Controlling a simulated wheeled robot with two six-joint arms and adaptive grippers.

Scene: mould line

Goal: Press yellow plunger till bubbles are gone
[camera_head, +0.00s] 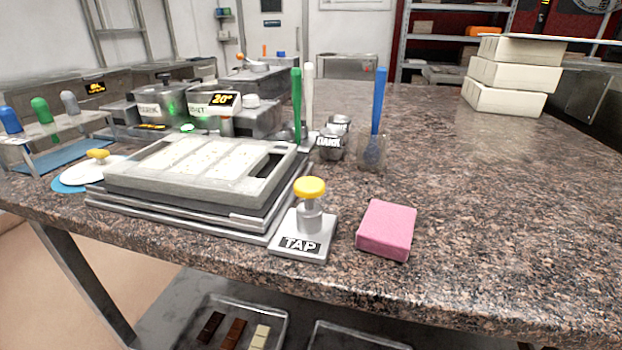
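The yellow plunger (310,187) is a round knob on a metal stem. It stands raised on a grey base labelled TAP (302,245) near the table's front edge. Left of it, a grey mould frame (190,203) lies on a stacked metal platform (258,226). The mould's compartments hold a pale white fill (200,160) with small specks on its surface; I cannot tell for certain whether these are bubbles. A dark gap shows at the mould's right end. Neither of my grippers is in view.
A pink sponge (386,230) lies right of the plunger base. Green, white and blue-handled tools (377,100) stand behind. Machines (215,110) are at the back left, and white boxes (505,75) are stacked at the back right. The right side of the table is clear.

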